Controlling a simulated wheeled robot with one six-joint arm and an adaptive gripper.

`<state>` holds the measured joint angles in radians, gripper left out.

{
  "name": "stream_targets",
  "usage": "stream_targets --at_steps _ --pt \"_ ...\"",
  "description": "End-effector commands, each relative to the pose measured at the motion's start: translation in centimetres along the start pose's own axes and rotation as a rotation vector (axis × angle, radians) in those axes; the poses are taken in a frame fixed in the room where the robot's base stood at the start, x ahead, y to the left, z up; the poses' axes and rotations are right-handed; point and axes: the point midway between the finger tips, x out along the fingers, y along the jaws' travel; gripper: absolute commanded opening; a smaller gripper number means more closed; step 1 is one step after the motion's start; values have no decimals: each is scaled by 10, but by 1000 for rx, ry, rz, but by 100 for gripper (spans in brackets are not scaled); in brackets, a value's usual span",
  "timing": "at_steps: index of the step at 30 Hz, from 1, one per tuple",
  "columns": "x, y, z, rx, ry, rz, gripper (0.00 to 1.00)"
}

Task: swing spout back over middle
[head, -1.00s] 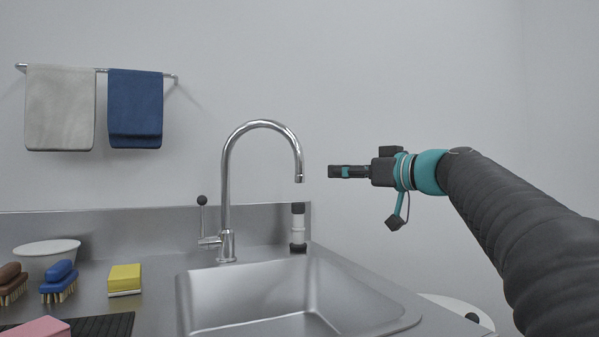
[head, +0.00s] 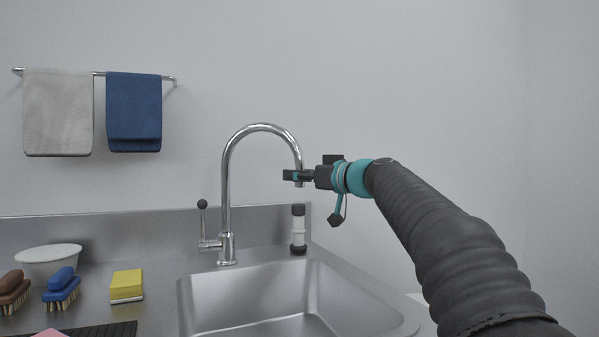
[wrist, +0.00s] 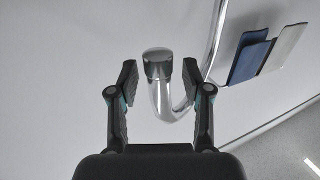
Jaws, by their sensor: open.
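The chrome faucet spout (head: 262,127) arches up from its base and curves over to the right, its outlet end above the sink's right part. My gripper (head: 288,175) is at the outlet end in the head view and covers part of it. In the wrist view, the spout's outlet (wrist: 158,62) lies between the two open fingertips of my gripper (wrist: 158,78), nearer the right one. A small gap shows on the left; on the right it looks very close, and I cannot tell if it touches.
The steel sink (head: 250,290) lies below. A lever handle (head: 202,220) stands left of the faucet, and a black-and-white bottle (head: 298,230) behind the sink. A yellow sponge (head: 127,285), brushes (head: 61,285) and a white bowl (head: 48,255) sit left. Towels (head: 134,110) hang on the wall.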

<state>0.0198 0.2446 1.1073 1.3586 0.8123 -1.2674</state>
Motion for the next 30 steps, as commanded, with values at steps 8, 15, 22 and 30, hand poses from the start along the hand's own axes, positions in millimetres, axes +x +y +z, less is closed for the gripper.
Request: stream_targets --at_steps 8,15,22,30 --pt "4 0 0 0 0 0 49" --pt "3 0 0 0 0 0 7" --pt "3 0 0 0 0 0 0" --pt "-10 6 2 1 1 55 0"
